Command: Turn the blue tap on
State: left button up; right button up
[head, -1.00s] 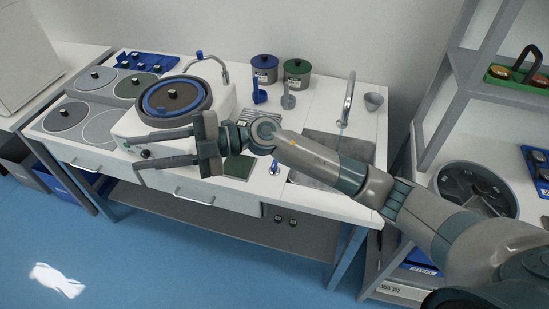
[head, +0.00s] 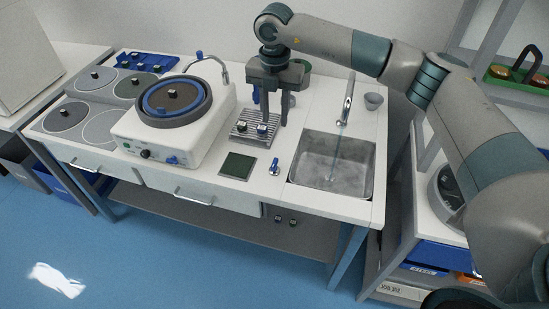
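A small tap with a blue lever (head: 274,165) is on the bench top just left of the sink (head: 310,176). A metal spout (head: 348,100) arches over the sink, and a thin bluish stream runs down from it into the basin. Another blue lever (head: 172,160) is on the front of the white polishing machine (head: 197,135), and a blue knob (head: 199,55) tops the metal pipe behind it. My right gripper (head: 273,122) points down, open and apparently empty, behind the bench tap and near a slotted metal tray. My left gripper is not in view.
The slotted tray (head: 240,137) holds small dark and blue pieces. A dark green square pad (head: 238,166) lies in front of it. A grey cup (head: 373,101) is right of the spout.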

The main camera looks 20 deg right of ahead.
jog(key=shift+f, duration=0.15)
jog(key=p, duration=0.6)
send_near(275, 162)
notch_tip(275, 162, down, 8)
jog(key=shift+f, duration=0.1)
grip_shut()
